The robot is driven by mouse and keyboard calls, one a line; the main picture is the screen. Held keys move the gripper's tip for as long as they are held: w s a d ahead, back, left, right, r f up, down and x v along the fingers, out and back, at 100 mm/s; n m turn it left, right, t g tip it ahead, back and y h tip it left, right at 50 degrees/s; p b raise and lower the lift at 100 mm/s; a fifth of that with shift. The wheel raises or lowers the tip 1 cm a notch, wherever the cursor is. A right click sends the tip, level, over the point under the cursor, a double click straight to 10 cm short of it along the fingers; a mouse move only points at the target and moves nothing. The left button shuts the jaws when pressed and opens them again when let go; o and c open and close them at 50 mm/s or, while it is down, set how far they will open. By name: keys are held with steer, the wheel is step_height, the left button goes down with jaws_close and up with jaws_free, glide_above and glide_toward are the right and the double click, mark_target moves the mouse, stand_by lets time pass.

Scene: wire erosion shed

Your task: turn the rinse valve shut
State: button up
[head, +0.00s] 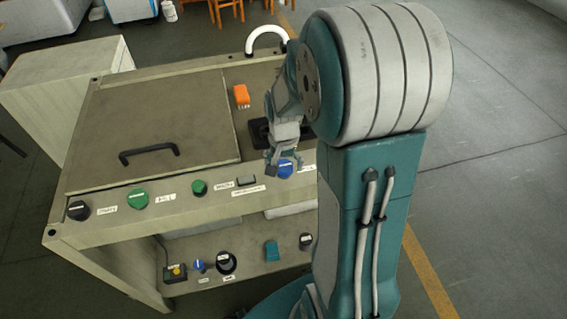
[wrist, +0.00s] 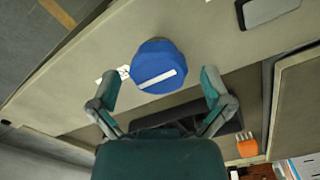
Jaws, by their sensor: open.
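A blue faceted knob (wrist: 158,62) with a pale bar across its face sits on the front strip of the bench; it also shows in the head view (head: 286,170), partly covered by my gripper. Its label is partly hidden and I cannot read it, so I cannot tell for sure that it is the rinse valve. My gripper (head: 281,160) is over the knob. In the wrist view my gripper (wrist: 160,82) is open, one finger on either side of the knob, with gaps showing. I cannot tell how far down the fingers reach.
A hatch with a black handle (head: 148,153) lies left. An orange block (head: 242,96) is behind. A lower shelf holds more controls, including a small blue knob (head: 198,265).

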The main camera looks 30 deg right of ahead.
mark_target(283, 165)
step_height(283, 165, up, 12)
stand_by(0.6)
stand_by(0.4)
steer(key=s+a+r+n+t, duration=0.5)
steer(key=s+a+n, duration=0.3)
steer(key=s+a, duration=0.3)
steer(key=shift+s+r+n+t, duration=0.3)
steer(key=shift+s+r+n, duration=0.1)
steer(key=shift+s+r, duration=0.6)
steer(key=shift+s+f, duration=0.1)
steer(key=shift+f, duration=0.05)
